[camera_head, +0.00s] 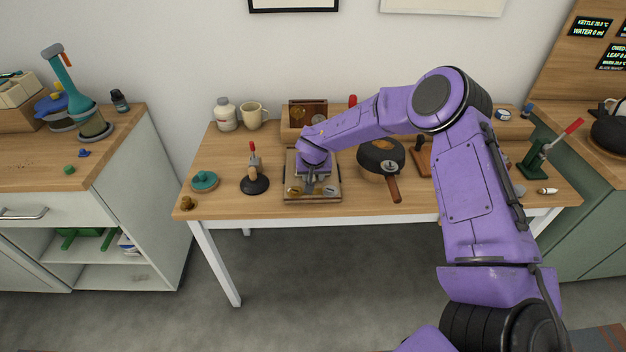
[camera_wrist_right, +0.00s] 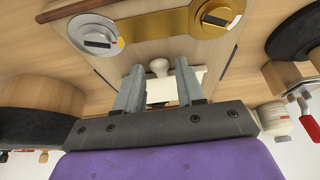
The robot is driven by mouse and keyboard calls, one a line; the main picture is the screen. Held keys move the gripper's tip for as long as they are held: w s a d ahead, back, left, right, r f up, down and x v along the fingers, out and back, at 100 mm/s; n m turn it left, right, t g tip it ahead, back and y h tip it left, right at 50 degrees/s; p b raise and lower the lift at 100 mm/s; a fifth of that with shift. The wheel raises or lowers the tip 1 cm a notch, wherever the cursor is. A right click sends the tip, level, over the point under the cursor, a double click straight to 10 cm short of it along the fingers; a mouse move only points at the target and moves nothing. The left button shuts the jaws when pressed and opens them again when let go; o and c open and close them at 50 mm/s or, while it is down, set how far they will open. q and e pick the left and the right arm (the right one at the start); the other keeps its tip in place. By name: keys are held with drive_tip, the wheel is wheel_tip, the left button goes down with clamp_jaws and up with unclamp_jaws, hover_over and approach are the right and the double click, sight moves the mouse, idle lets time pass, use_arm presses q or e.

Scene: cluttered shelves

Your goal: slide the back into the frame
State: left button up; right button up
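A wooden board or shallow frame (camera_head: 313,197) lies on the table, with a gold disc (camera_head: 295,190) and a silver disc (camera_head: 330,190) near its front edge. In the right wrist view the gold disc (camera_wrist_right: 215,15) and silver disc (camera_wrist_right: 97,37) each carry a dark slot. My right gripper (camera_wrist_right: 158,72) is above this board, its two grey fingers apart. A small pale knob (camera_wrist_right: 158,66) shows between the fingertips, with gaps on both sides. A pale piece lies beyond it. I cannot tell which piece is the back. My left gripper is not in view.
A wooden box (camera_head: 291,129) stands behind the board. A black-based tool with a red handle (camera_head: 254,182) stands left and a dark round pan (camera_head: 380,157) right. A jar (camera_head: 225,115) and mug (camera_head: 254,115) stand at the back.

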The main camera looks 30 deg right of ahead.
clamp_jaws()
drive_tip(key=shift+r+p, duration=0.4)
drive_tip(key=shift+p, duration=0.4)
idle(0.5)
drive_tip(key=shift+r, duration=0.1)
drive_tip(key=shift+r+p, duration=2.45)
drive_tip(key=shift+p, duration=0.5)
drive_tip(key=c, duration=0.6)
unclamp_jaws()
clamp_jaws()
